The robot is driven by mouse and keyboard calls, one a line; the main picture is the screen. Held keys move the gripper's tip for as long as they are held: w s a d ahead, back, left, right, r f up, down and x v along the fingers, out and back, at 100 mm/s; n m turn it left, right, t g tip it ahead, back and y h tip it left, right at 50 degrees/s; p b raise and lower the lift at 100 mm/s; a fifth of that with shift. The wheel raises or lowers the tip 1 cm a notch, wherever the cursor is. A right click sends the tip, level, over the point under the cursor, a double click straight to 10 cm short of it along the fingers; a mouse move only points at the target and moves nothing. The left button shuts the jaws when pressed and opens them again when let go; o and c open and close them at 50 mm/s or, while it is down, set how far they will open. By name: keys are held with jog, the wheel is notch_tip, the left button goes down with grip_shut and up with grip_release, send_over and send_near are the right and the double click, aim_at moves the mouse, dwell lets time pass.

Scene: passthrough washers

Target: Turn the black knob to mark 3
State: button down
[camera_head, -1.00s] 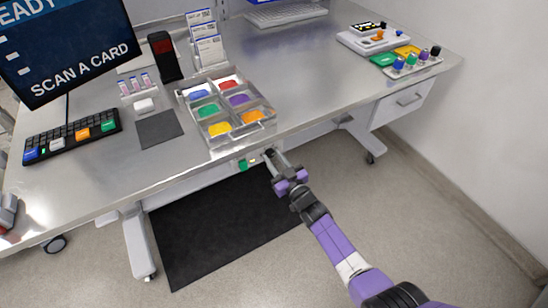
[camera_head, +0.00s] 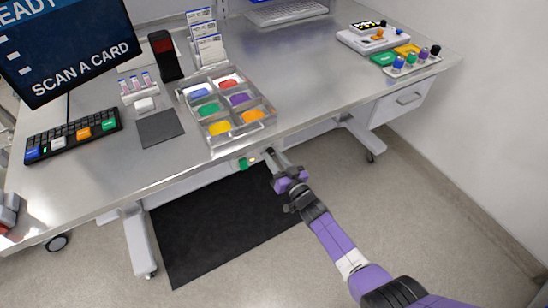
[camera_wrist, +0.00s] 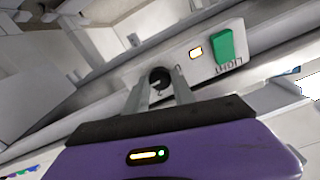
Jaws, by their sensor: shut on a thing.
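The black knob (camera_wrist: 159,76) is on a pale panel (camera_wrist: 190,62) under the desk's front edge. In the wrist view my gripper (camera_wrist: 160,88) has its two grey fingers on either side of the knob, shut on it. Small marks show beside the knob; one below it looks like a 2, but the pointer's exact setting cannot be read. In the head view my gripper (camera_head: 268,154) reaches the panel below the desk edge, and the knob is hidden by the fingers.
The same panel holds a green switch (camera_wrist: 224,46) labelled "Light" and a small lit lamp (camera_wrist: 196,52), right of the knob. The desk (camera_head: 300,92) overhangs the panel. A tray (camera_head: 236,138) of coloured cards stands above, near the edge.

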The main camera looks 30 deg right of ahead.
jog(key=shift+f, duration=0.1)
jog(key=c, duration=1.1)
grip_release()
jog(key=shift+o, duration=0.2)
jog(key=shift+s, duration=0.15)
jog(key=s+p, duration=0.2)
jog(key=s, duration=0.5)
jog(key=shift+s, duration=0.3)
